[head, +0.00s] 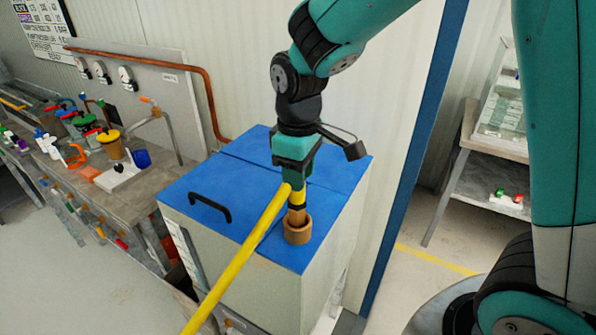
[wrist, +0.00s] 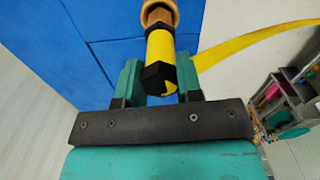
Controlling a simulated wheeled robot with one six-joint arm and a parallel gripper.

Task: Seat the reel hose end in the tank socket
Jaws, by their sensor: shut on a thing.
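The reel hose end (head: 297,198) is a yellow sleeve with a dark collar and a brass tip, held upright and pointing down. My gripper (head: 294,178) is shut on it from above. The tank socket (head: 298,234) is a brown-orange ring on the tank's blue lid. The brass tip meets the socket's mouth in the head view; how deep it sits I cannot tell. In the wrist view the hose end (wrist: 160,52) lies between the fingers of my gripper (wrist: 160,80), and its tip overlaps the brass-coloured ring (wrist: 160,10).
The yellow hose (head: 240,250) runs from my gripper down to the lower left, across the tank's lid (head: 243,185). A black handle (head: 211,207) stands on the lid. A cluttered workbench (head: 125,195) is at left, and a shelf (head: 490,150) is at right.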

